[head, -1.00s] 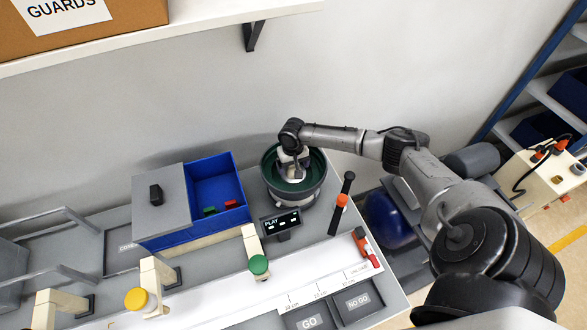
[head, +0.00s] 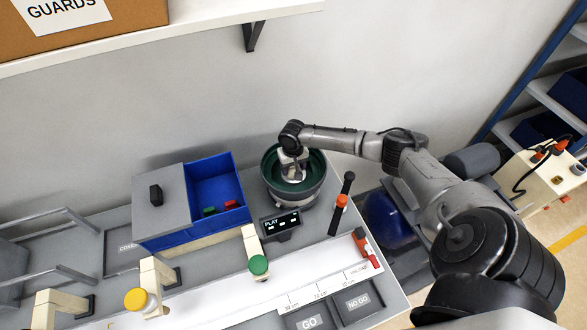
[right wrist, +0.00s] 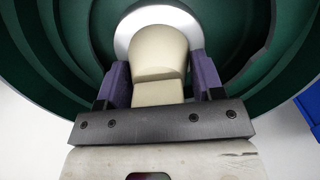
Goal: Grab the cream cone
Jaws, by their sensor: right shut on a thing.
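The cream cone (right wrist: 160,55) shows in the right wrist view between the two purple fingers of my right gripper (right wrist: 158,80). The gripper is shut on it, with a finger against each side. The cone is inside the green bowl feeder (right wrist: 60,40), in front of a pale round centre piece. In the head view my right gripper (head: 292,176) reaches down into the bowl feeder (head: 311,193), and my wrist hides the cone there. My left gripper is not in view.
A blue bin (head: 232,177) with a grey lid (head: 160,205) stands left of the bowl. A shelf (head: 200,28) juts from the wall above.

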